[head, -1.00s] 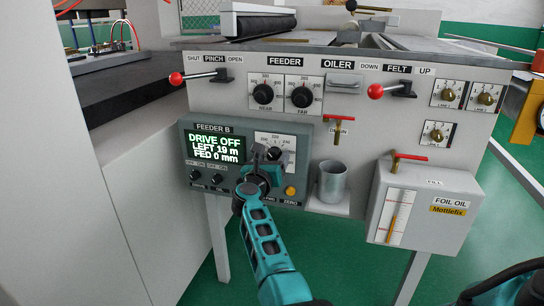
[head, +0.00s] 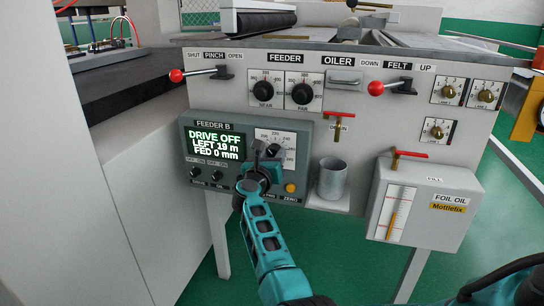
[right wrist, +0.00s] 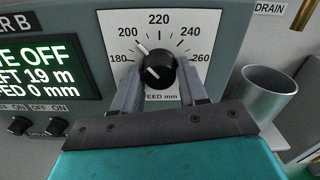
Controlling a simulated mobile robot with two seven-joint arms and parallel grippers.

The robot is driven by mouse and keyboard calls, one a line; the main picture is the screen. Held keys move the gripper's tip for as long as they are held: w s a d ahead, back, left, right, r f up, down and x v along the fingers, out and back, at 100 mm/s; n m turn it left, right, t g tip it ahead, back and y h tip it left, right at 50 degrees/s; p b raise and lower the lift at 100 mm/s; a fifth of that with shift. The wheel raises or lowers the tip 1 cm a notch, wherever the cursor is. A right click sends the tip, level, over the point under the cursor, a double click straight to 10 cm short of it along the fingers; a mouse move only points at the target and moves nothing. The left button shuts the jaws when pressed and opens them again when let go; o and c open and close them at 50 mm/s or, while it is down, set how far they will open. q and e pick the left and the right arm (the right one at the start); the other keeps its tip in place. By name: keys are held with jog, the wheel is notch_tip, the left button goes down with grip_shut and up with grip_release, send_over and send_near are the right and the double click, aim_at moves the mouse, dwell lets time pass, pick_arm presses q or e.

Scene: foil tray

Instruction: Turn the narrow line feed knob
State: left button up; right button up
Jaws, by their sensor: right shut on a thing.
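The feed knob (right wrist: 160,71) is a round black knob on a white dial plate (right wrist: 194,25) marked 180 to 260, with "FEED mm" below. In the head view the right gripper (head: 266,152) hides most of the knob and lower dial. The FEEDER B display (head: 214,145) reads DRIVE OFF, LEFT 19 m, FED 0 mm. My left gripper is not in view.
Two small OFF/ON knobs (head: 206,175) and a yellow ZERO button (head: 291,188) flank the gripper. A metal cup (head: 332,179) stands close on the right. Above are the NEAR knob (head: 265,90), FAR knob (head: 303,91) and red-ended pinch lever (head: 200,75). The foil oil tank (head: 419,212) is farther right.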

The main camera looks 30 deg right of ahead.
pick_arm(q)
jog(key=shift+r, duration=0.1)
pick_arm(e)
jog(key=shift+r+n+p, duration=0.15)
jog(key=shift+n+p, duration=0.65)
jog(key=shift+n, duration=0.3)
jog(key=n+p, duration=0.1)
jog(key=n, duration=0.1)
jog(key=shift+n+p, duration=0.3)
jog(key=shift+p, duration=0.05)
jog(key=shift+n+p, duration=0.3)
jog(key=shift+n, duration=0.2)
jog(key=n+p, duration=0.2)
jog(key=n, duration=0.3)
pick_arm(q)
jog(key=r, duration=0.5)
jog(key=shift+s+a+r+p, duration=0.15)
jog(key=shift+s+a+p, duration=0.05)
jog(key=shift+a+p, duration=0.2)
pick_arm(e)
jog(key=shift+n, duration=0.4)
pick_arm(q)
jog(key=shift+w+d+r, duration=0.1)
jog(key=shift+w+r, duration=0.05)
